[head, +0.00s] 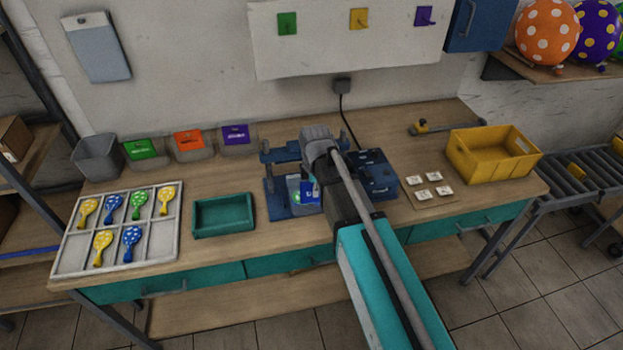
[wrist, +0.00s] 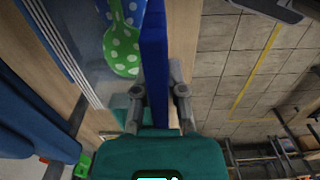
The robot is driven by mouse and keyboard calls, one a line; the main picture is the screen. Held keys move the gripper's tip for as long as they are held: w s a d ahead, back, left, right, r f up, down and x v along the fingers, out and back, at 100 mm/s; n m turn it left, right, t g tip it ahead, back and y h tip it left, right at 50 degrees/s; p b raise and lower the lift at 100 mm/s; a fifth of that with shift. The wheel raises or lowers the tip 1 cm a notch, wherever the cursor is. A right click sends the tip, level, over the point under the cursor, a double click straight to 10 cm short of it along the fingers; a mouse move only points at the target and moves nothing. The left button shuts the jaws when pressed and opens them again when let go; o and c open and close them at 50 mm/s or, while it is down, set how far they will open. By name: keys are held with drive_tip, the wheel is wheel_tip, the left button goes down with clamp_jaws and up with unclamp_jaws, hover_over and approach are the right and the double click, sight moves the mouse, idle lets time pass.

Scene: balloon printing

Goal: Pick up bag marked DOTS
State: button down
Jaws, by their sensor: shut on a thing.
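A clear bag with a blue header (head: 309,191) and something green inside is at the front of the blue press (head: 276,207) on the bench. In the wrist view its blue header (wrist: 154,50) runs edge-on between the fingers, and a green balloon with white dots (wrist: 122,50) shows beside it. My gripper (wrist: 158,92) is shut on the bag's header. In the head view my arm hides most of the fingers and part of the press. The word on the bag is too small to read.
A teal tray (head: 224,228) and a white rack of dotted paddles (head: 66,255) lie to the left. Grey bins with green, orange and purple labels (head: 236,135) line the back. A yellow crate (head: 460,165) and white cards (head: 420,195) are right.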

drive_tip(key=s+d, duration=0.3)
drive_tip(key=s, duration=0.8)
drive_tip(key=shift+s+d, duration=0.15)
drive_tip(key=shift+s, duration=0.05)
